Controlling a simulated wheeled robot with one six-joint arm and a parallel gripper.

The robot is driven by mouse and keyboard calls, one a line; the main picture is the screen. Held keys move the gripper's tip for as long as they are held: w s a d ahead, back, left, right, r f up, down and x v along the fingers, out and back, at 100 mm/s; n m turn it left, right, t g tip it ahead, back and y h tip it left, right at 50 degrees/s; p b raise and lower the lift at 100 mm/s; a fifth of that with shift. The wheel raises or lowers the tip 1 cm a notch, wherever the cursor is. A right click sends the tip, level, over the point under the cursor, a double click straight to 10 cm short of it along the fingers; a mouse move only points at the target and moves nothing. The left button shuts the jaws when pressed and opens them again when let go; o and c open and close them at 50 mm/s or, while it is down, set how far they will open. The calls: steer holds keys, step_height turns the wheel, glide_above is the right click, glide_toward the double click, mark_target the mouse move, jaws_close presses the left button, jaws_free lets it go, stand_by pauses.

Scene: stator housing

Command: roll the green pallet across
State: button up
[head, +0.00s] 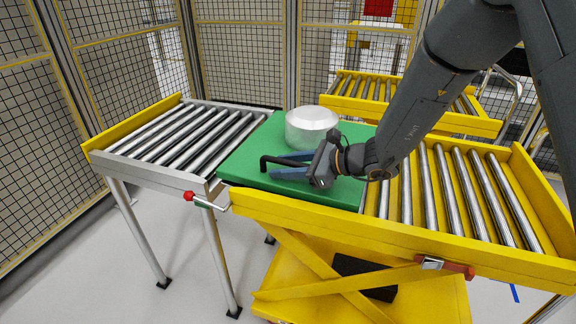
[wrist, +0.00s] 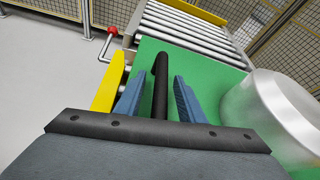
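The green pallet (head: 249,150) lies flat at the left end of the yellow lift table's rollers, its left edge at the grey roller conveyor (head: 180,140). It also shows in the wrist view (wrist: 215,82). A silver cylindrical housing (head: 312,128) stands upright on the pallet. A black bar handle (head: 268,160) rises from the pallet's near side. My gripper (head: 278,166) is low over the pallet at this handle. In the wrist view its two blue fingers (wrist: 160,90) stand on either side of the handle (wrist: 160,75), with gaps visible, so it is open.
The yellow lift table (head: 330,215) has bare rollers (head: 450,190) right of the pallet. Another yellow roller conveyor (head: 400,108) is behind. Mesh fencing (head: 240,60) closes the back and left.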

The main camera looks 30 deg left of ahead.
jaws_close()
stand_by(1.4)
